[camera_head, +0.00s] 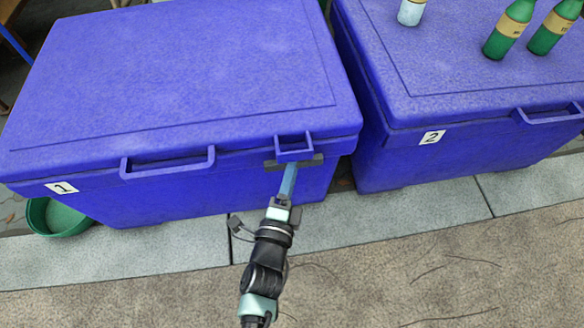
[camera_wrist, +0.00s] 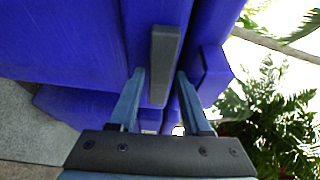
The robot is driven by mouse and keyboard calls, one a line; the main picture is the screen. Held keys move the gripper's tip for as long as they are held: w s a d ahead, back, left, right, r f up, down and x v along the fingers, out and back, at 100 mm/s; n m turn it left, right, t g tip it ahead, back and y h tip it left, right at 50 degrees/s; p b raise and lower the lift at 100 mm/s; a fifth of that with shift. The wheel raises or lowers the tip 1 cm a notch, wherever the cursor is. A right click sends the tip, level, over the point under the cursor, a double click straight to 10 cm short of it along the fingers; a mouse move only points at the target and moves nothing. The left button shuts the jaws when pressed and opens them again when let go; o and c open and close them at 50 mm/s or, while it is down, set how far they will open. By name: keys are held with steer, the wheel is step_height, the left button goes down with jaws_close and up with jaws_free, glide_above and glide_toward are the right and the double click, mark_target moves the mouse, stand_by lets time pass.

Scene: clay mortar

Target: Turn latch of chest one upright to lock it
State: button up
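Chest one (camera_head: 170,70) is the blue chest at the left, lid closed, with a "1" label on its front. Its latch (camera_head: 318,159) is a dark grey bar lying about horizontal under a blue lid bracket (camera_head: 294,154) at the right of the front. My gripper (camera_head: 290,169) is at the latch, partly hiding its middle. In the wrist view the grey latch (camera_wrist: 164,62) lies between the two spread fingers of my gripper (camera_wrist: 160,73). The right fingertip looks very near the bar; contact cannot be told.
Chest two (camera_head: 460,155) stands close at the right, with green bottles (camera_head: 509,30) and a pale bottle (camera_head: 411,12) on its lid. A blue handle (camera_head: 168,163) juts from chest one. A green bowl (camera_head: 58,216) is at its left. Pavement in front is clear.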

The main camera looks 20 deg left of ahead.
jaws_close()
steer(key=shift+f, duration=0.1)
steer(key=shift+w+d+f+n+t+y+b, duration=0.15)
steer(key=shift+n+y+b, duration=1.25)
steer(key=shift+n, duration=2.35)
steer(key=shift+s+n+t+y+b, duration=0.2)
steer(key=shift+n+y+b, duration=1.2)
steer(key=shift+n, duration=2.3)
steer(key=shift+w+d+f+n+t+y+b, duration=0.2)
steer(key=shift+n+y+b, duration=1.2)
steer(key=shift+n, duration=2.35)
steer(key=shift+a+r+y, duration=0.1)
steer(key=shift+y, duration=0.2)
steer(key=shift+o, duration=1.6)
jaws_free()
